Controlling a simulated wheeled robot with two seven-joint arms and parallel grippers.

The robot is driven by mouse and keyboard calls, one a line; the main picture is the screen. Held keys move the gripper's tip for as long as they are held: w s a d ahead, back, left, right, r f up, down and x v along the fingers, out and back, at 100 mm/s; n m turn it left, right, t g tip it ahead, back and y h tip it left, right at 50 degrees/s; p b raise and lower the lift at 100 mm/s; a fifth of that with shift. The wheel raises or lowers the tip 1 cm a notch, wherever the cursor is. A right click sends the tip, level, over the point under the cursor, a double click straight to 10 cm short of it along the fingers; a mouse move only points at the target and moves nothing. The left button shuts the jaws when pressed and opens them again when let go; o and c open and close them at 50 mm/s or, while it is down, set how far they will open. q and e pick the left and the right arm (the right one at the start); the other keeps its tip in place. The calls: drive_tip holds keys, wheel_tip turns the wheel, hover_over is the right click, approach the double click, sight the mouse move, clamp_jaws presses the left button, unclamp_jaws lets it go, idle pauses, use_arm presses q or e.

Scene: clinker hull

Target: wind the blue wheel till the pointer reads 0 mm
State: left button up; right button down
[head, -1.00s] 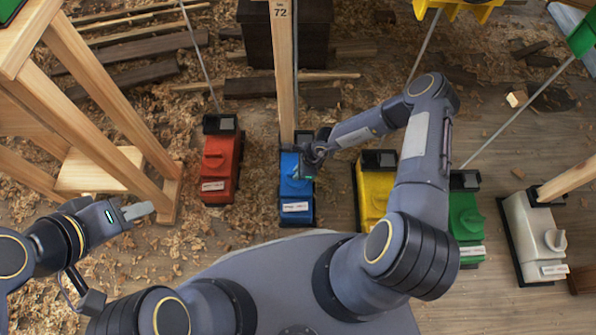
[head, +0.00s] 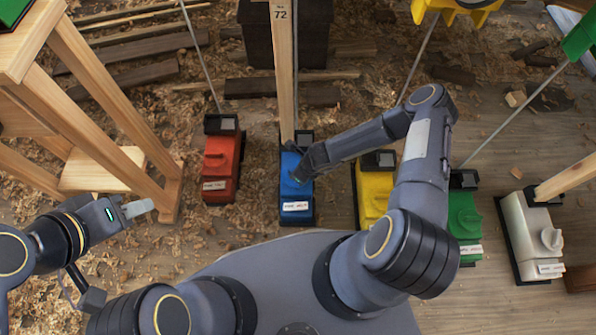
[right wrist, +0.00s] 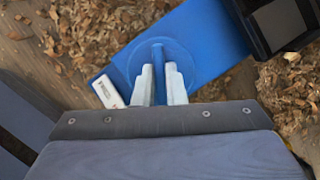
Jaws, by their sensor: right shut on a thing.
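My right gripper (right wrist: 160,85) is shut on that bar, one pale finger on each side. In the head view my right gripper (head: 300,174) covers the wheel. The pointer and its reading cannot be made out. My left gripper (head: 138,209) is at the left, away from the units; its finger gap is unclear.
A wooden post (head: 284,70) marked 72 rises behind the blue unit. A red unit (head: 221,165) stands left; yellow (head: 375,190), green (head: 465,215) and white (head: 535,235) units stand right. A wooden trestle (head: 105,130) is beside my left gripper. Shavings litter the floor.

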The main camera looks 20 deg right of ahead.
drive_tip(key=m+h+p, duration=0.1)
drive_tip(key=m, duration=0.1)
drive_tip(key=m+t+p, duration=0.1)
drive_tip(key=m, duration=0.2)
drive_tip(key=shift+s+a+h, duration=0.1)
drive_tip(key=shift+a+h, duration=0.05)
drive_tip(key=shift+h, duration=0.25)
idle(0.3)
drive_tip(key=c, duration=1.5)
unclamp_jaws()
drive_tip(key=shift+p+v, duration=1.6)
drive_tip(key=shift+v, duration=2.3)
